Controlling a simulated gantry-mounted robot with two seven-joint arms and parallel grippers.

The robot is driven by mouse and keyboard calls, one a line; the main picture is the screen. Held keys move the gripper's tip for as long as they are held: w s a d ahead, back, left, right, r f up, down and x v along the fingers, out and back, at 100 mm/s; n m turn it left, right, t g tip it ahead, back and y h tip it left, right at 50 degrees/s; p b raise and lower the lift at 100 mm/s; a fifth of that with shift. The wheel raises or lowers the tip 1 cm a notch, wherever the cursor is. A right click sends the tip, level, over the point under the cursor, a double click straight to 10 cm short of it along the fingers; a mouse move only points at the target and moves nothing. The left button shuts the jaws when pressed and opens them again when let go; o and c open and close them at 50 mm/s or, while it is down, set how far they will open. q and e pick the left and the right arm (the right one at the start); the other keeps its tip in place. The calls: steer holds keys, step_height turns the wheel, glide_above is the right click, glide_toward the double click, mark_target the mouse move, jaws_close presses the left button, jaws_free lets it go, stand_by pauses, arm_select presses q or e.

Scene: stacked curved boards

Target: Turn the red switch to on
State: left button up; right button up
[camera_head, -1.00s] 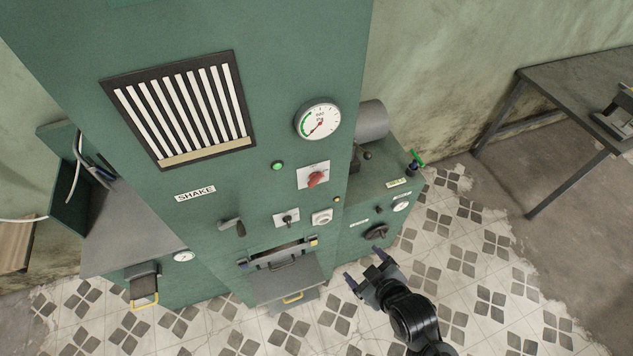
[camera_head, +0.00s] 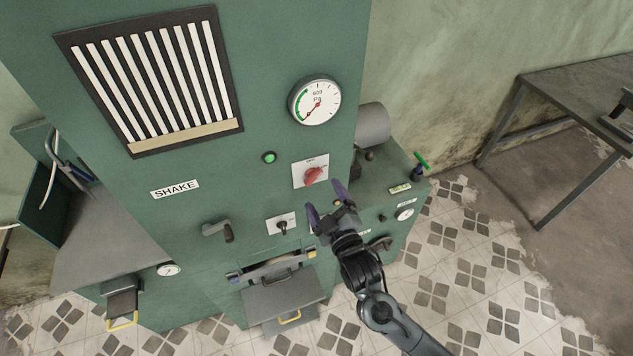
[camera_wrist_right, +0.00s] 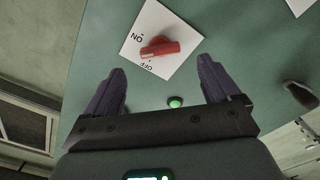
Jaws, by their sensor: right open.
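The red switch (camera_head: 313,175) is a red knob on a white plate on the front of the green cabinet, below the round gauge. In the right wrist view the red switch (camera_wrist_right: 160,47) lies beyond the fingertips, on a plate marked ON and OFF. My right gripper (camera_head: 325,200) is open and empty, just below the switch in the head view, with its fingers pointing up toward it. In the wrist view its fingers (camera_wrist_right: 163,75) are spread wide, apart from the knob. My left gripper is not in view.
A green button (camera_head: 269,157) sits left of the switch. A black toggle (camera_head: 282,226) on a white plate and a dark lever (camera_head: 217,230) are lower down. A grey tray (camera_head: 284,298) juts out below. A metal table (camera_head: 570,95) stands at the right, with open floor between.

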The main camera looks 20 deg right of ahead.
mark_target(315, 180)
steer(key=shift+w+p, duration=0.3)
steer(key=shift+w, duration=2.65)
steer(key=c, duration=1.1)
steer(key=shift+o, duration=0.2)
steer(key=shift+m, duration=0.3)
steer(key=m+p, duration=0.1)
steer(key=m, duration=0.3)
steer(key=shift+m+p, duration=0.45)
steer(key=shift+m, duration=1.65)
